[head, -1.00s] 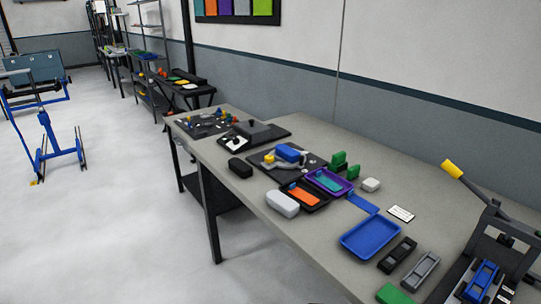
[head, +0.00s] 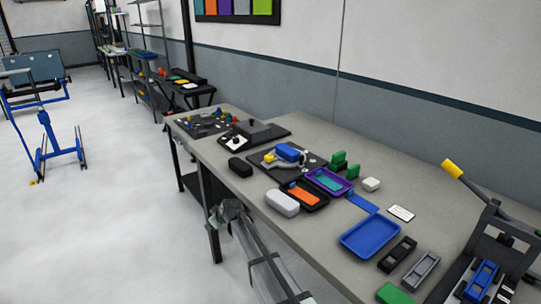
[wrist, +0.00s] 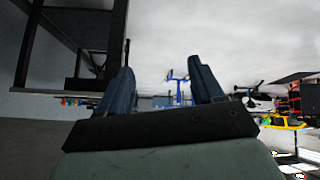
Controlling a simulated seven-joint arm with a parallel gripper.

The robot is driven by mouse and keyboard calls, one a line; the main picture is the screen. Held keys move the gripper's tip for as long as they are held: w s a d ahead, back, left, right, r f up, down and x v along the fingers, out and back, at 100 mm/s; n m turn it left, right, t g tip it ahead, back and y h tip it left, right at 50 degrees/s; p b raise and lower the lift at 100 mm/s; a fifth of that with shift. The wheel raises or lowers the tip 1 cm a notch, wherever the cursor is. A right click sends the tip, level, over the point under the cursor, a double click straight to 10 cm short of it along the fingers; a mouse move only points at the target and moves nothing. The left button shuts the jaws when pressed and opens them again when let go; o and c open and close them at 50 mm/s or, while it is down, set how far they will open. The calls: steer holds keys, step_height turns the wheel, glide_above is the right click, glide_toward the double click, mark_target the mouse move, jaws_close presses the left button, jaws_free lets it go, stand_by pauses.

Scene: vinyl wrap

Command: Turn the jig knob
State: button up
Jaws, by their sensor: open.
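The jig looks to be the dark plate (head: 283,171) in the middle of the bench, with a blue block (head: 288,152) on it. A yellow part (head: 269,158) sits at the plate's left and a small pale round part (head: 304,163) near its right; I cannot tell which is the knob. My gripper (head: 226,212) hangs off the bench's front edge, apart from the jig. In the wrist view my gripper (wrist: 163,85) has its two dark fingers spread with nothing between them. The jig does not show in the wrist view.
A blue tray (head: 370,236) is farther right. The bench edge lies between gripper and jig.

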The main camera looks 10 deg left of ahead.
steer(key=w+a+r+n+t+y, duration=0.1)
steer(key=a+r, duration=0.5)
steer(key=r, duration=0.2)
steer(key=w+a+r+n+y, duration=0.1)
steer(key=w+a+r, duration=0.1)
steer(key=a+r, duration=0.55)
step_height(320, 180, up, 18)
steer(key=r+n+g+h, duration=0.1)
steer(key=n+g+h, duration=0.25)
steer(key=g, duration=0.25)
glide_above(269, 156)
steer(key=d, duration=0.6)
steer(key=shift+h, duration=0.25)
steer(key=x, duration=1.4)
steer(key=shift+s, duration=0.35)
steer(key=shift+c, duration=0.3)
